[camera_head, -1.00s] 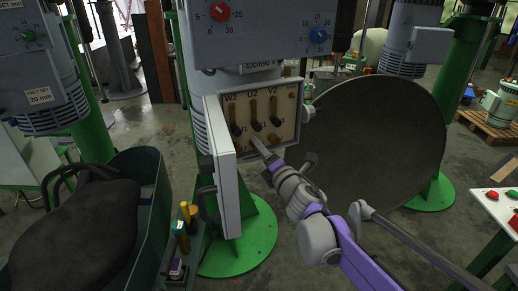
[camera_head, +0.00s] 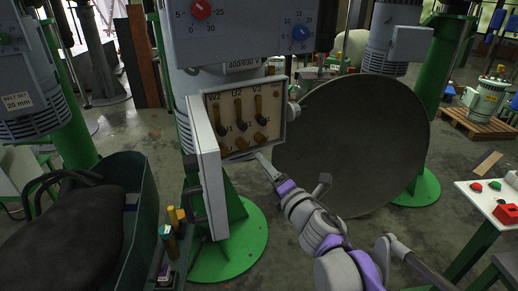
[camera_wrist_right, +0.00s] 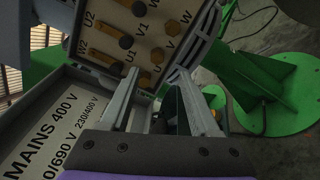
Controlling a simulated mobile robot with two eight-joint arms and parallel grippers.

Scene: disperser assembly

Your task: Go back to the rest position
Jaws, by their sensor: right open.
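My right gripper (camera_head: 262,158) is just below the lower edge of an open terminal box (camera_head: 244,122) on the grey machine in the head view. In the right wrist view its two fingers (camera_wrist_right: 155,95) stand apart with nothing between them. The terminal box has brass bars (camera_head: 238,106) and black and brass terminals marked W2, U2 and V2. The same terminals (camera_wrist_right: 128,42) show at the top of the right wrist view. My left gripper is not in view.
The box's hinged door (camera_head: 208,165) stands open on the left. A large grey dish (camera_head: 350,140) is right behind my arm. A dark green bin (camera_head: 138,200) with a black bag is at left. A white table (camera_head: 490,200) with red and green buttons is at right. Open floor lies between.

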